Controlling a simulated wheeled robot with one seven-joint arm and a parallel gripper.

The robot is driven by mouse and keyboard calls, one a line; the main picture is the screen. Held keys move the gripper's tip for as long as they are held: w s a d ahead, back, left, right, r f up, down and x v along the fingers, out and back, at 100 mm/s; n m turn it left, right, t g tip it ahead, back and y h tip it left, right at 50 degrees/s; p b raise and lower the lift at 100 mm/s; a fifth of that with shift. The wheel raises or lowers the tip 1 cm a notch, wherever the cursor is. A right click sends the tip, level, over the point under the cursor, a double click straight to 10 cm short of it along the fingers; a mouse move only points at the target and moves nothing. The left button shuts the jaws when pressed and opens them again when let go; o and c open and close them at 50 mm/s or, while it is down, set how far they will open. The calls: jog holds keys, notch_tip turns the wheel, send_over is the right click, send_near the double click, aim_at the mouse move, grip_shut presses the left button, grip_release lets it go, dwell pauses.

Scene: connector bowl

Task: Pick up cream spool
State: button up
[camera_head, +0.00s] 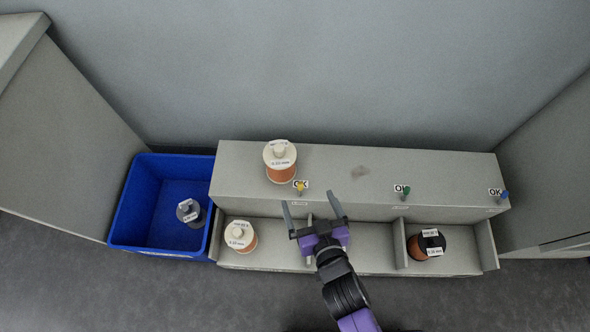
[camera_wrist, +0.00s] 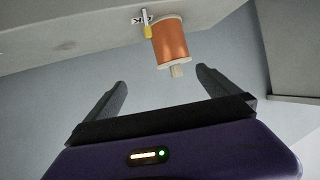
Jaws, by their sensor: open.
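One cream spool (camera_head: 280,162), with orange-brown windings and a knob on its top flange, stands on top of the grey shelf unit (camera_head: 370,170), left of its middle. It also shows in the wrist view (camera_wrist: 171,42), beyond my fingers and apart from them. A second cream spool (camera_head: 240,237) with similar windings sits in the left compartment. My gripper (camera_head: 308,198) is open and empty, in front of the shelf, below and right of the upper spool in the head view. Its two fingers are spread in the wrist view (camera_wrist: 162,80).
A yellow peg (camera_head: 300,188) by an OK label sits close to the upper spool. Green (camera_head: 405,191) and blue (camera_head: 503,196) pegs are further right. A black spool (camera_head: 427,245) is in the right compartment. A blue bin (camera_head: 160,215) at left holds a dark spool (camera_head: 190,212).

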aim_at(285, 172)
jog(key=shift+n, duration=0.5)
jog(key=a+b+x, duration=0.1)
jog(key=x, duration=0.3)
jog(key=a+b+x, duration=0.1)
jog(key=x, duration=0.3)
jog(key=s+b+x, duration=0.1)
jog(key=x, duration=0.3)
jog(key=shift+w+a+f+b, duration=0.15)
jog(key=shift+a+f+b, duration=0.15)
jog(key=shift+a+f, duration=0.15)
jog(key=x, duration=0.2)
jog(key=b+x, duration=0.1)
jog(key=x, duration=0.2)
jog(key=b+x, duration=0.1)
jog(key=x, duration=0.1)
jog(key=shift+w+a+r, duration=0.15)
jog(key=shift+w+r, duration=0.1)
jog(key=shift+w, duration=0.1)
jog(key=c, duration=1.6)
jog(key=shift+w+a+r, duration=0.1)
jog(key=shift+r, duration=0.15)
jog(key=shift+c, duration=1.2)
jog(key=shift+r, duration=0.1)
